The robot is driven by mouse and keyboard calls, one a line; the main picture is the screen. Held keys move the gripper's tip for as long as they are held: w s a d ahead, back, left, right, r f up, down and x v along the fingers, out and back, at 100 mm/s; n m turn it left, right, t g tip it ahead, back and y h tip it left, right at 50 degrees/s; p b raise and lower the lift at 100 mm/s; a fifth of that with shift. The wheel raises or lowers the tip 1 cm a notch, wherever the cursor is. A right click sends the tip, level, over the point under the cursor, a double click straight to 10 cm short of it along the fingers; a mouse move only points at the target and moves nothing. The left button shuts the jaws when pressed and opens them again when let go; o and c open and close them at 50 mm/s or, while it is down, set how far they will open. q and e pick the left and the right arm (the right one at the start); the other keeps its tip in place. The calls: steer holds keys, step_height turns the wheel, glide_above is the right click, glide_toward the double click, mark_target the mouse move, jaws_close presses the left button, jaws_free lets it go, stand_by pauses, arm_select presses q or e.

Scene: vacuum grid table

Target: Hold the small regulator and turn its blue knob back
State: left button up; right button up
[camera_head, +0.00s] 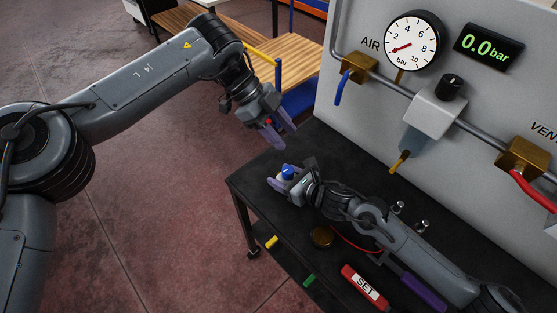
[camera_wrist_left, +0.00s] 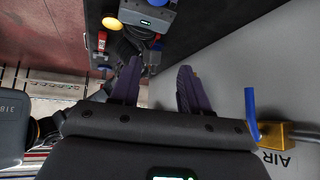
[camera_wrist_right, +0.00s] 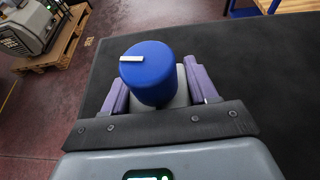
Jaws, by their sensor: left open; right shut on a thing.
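The small regulator shows its blue knob (camera_wrist_right: 148,72) with a pale pointer mark on top, in the right wrist view. Its grey body (camera_wrist_right: 180,98) sits below the knob. My right gripper (camera_wrist_right: 165,92) is shut on the body, one purple finger on each side, with the knob standing clear above. In the head view the blue knob (camera_head: 288,171) shows at the tip of my right gripper (camera_head: 284,181), over the dark table's far left corner. My left gripper (camera_head: 279,135) is open and empty, above and apart from the knob. Its spread purple fingers (camera_wrist_left: 156,88) show in the left wrist view.
The panel at right carries a dial gauge (camera_head: 412,42), a 0.0 bar display (camera_head: 488,46), a black-knobbed regulator (camera_head: 435,107), a blue lever (camera_head: 342,88) and a red lever (camera_head: 533,190).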

mark_target(285, 169)
arm_select(q)
steer(key=a+f+n+t+h, duration=0.1)
steer(key=a+f+n+h, duration=0.15)
steer(key=a, duration=0.35)
steer(key=a+f+n+h, duration=0.1)
steer(key=a+f+h, duration=0.2)
steer(key=a+f, duration=0.15)
steer(key=x, duration=1)
steer(key=shift+a+f, duration=0.15)
steer(key=shift+f, duration=0.2)
steer(key=shift+x, duration=0.75)
steer(key=shift+c, duration=0.4)
steer(key=c, duration=0.7)
